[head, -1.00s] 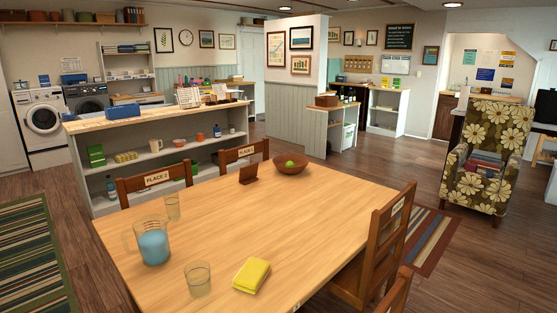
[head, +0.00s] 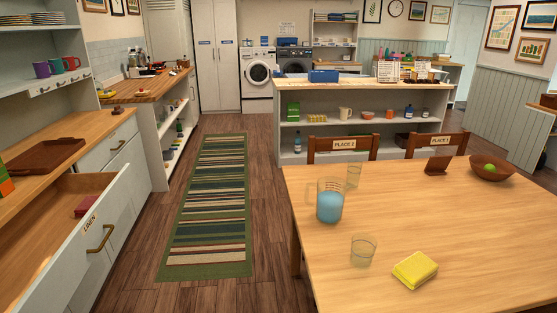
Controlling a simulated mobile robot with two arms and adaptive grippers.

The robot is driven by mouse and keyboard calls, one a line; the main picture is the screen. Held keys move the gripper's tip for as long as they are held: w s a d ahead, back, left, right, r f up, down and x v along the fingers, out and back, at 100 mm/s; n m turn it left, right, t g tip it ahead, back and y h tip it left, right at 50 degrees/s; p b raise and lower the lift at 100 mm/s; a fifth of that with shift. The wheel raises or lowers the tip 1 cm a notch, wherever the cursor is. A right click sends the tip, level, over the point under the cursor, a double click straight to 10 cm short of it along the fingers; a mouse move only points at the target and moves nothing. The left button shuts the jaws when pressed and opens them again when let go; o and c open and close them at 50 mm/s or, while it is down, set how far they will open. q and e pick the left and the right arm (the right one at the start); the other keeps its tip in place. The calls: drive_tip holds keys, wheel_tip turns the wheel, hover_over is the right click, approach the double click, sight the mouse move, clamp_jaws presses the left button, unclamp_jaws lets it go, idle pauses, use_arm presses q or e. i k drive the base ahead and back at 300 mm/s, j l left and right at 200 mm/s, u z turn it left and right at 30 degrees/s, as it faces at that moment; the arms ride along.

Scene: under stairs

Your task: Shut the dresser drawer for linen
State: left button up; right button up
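The dresser (head: 60,118) stands along the left edge of the head view. Its drawer (head: 72,256), lettered LINEN on the front, is pulled well out toward the aisle. The drawer has a brass handle (head: 101,239) on its white front. A small dark red folded item (head: 87,205) lies inside it, near the front at the far end. The near part of the drawer is cut off by the frame edge. Neither of my grippers shows in the head view.
A green striped rug (head: 208,205) lies on the clear floor between the dresser and the wooden dining table (head: 460,235). The table holds a blue jug (head: 330,200), glasses and a yellow cloth (head: 415,269). A brown tray (head: 45,155) sits on the dresser top.

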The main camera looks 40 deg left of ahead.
sight(46, 252)
drive_tip(key=u, duration=2.55)
